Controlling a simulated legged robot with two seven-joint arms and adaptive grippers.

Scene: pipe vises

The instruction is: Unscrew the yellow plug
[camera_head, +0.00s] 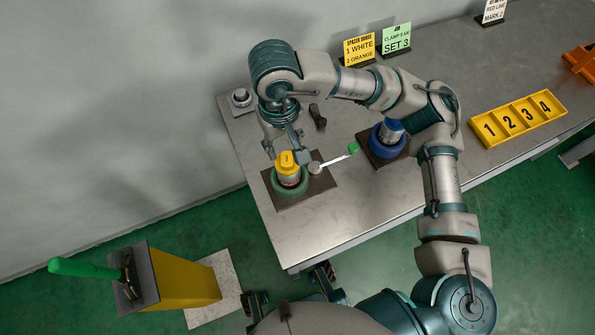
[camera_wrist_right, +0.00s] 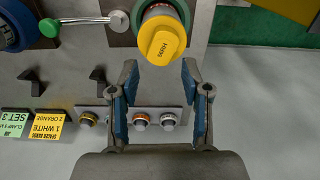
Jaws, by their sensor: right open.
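The yellow plug (camera_head: 287,160) sits upright in a silver pipe held in the green vise (camera_head: 290,187) near the table's left front corner. In the right wrist view the plug (camera_wrist_right: 162,42) shows at top centre, with lettering on its cap. My right gripper (camera_head: 284,143) reaches over from behind the plug in the head view. In the wrist view its two fingers (camera_wrist_right: 160,78) are spread wide and empty. The plug lies just beyond and between the fingertips, with no contact visible.
The vise's lever has a green knob (camera_head: 353,149). A blue vise (camera_head: 386,148) stands to its right. Silver rings (camera_wrist_right: 141,121) sit on a plate below the plug in the wrist view. A yellow numbered tray (camera_head: 518,117) and sign cards (camera_head: 359,50) are farther off.

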